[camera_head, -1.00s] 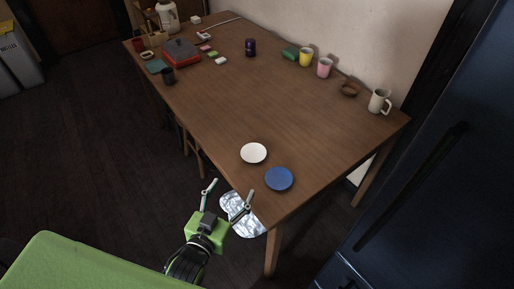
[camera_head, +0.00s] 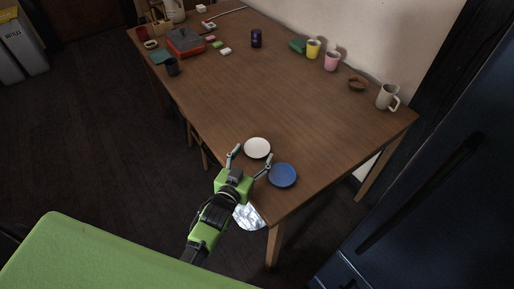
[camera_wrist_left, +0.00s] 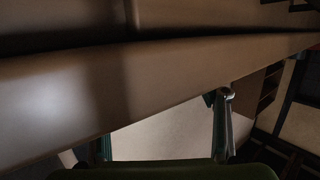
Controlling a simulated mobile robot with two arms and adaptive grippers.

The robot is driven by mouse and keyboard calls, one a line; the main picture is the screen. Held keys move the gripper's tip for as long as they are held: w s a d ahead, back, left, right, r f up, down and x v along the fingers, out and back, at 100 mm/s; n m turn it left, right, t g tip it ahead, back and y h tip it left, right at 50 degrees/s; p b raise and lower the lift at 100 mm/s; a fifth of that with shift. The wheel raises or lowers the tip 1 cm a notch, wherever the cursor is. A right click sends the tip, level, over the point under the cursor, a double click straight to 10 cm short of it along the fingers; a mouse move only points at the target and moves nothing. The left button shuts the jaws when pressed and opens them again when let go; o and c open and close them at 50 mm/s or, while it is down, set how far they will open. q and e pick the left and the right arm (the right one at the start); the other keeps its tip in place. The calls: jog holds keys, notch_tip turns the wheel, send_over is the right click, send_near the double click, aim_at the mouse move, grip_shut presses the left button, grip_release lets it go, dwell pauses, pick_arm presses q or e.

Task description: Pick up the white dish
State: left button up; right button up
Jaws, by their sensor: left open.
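The white dish (camera_head: 257,147) lies flat near the front corner of the wooden table (camera_head: 262,88). A blue dish (camera_head: 283,175) lies just in front of it to the right. My left gripper (camera_head: 252,159) is open, with its two fingers spread on the near side of the white dish; nothing is between them. I cannot tell whether the fingertips touch the dish. In the left wrist view the fingers (camera_wrist_left: 165,130) are apart, and the dish cannot be made out. My right gripper is not in view.
A crumpled silvery thing (camera_head: 248,217) shows beside my left gripper, below the table's corner. A white mug (camera_head: 387,97), a brown bowl (camera_head: 357,83), a pink cup (camera_head: 331,61) and a yellow cup (camera_head: 313,49) line the wall side. The table's middle is clear.

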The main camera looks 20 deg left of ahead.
pick_arm(q)
jog(key=shift+x, duration=0.95)
jog(key=shift+s, duration=0.1)
jog(key=c, duration=0.9)
jog(key=shift+o, duration=0.2)
